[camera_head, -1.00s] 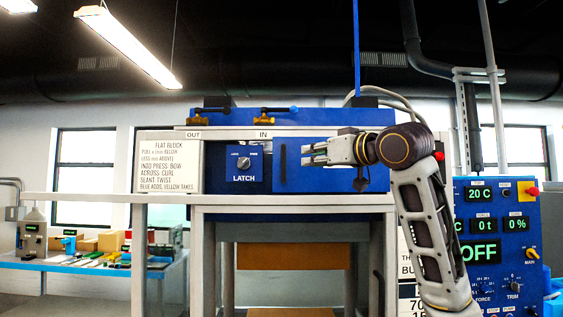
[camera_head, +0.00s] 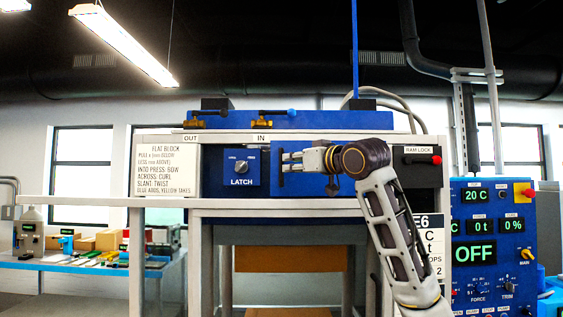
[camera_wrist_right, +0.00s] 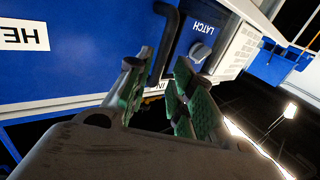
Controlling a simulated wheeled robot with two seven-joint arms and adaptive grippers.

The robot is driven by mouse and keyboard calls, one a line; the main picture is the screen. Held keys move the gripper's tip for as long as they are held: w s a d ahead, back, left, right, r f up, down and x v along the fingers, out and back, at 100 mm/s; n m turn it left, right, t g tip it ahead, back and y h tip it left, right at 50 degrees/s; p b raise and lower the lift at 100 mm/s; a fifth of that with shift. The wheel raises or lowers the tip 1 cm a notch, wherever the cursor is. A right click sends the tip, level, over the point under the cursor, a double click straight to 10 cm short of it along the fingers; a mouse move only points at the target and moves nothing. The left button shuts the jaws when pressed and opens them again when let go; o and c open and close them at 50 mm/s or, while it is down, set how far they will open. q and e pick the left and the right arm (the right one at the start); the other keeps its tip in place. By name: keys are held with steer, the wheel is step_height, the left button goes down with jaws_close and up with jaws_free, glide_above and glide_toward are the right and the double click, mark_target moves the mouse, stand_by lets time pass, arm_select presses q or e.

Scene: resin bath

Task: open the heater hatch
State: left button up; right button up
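The heater hatch (camera_head: 318,184) is a blue panel on the front of the press cabinet, and it looks shut. Its dark upright bar handle (camera_wrist_right: 165,45) is at the hatch's left side. My right gripper (camera_head: 287,163) is in front of the hatch's left part and hides part of the handle in the head view. In the right wrist view my right gripper (camera_wrist_right: 158,88) is open, its green-padded fingers apart, with the handle showing in the gap just beyond the tips. I cannot tell whether they touch. My left gripper is out of view.
The LATCH panel (camera_head: 240,181) with its round knob (camera_wrist_right: 200,52) is just left of the handle. A RAM LOCK panel (camera_head: 413,167) with a red knob is to the right. A control console (camera_head: 492,225) stands further right. Brass valves sit on top.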

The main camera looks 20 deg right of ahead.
mark_target(282, 179)
steer(key=shift+p+x, duration=1.05)
steer(key=shift+x, duration=2.15)
steer(key=shift+c, duration=0.4)
jaws_close()
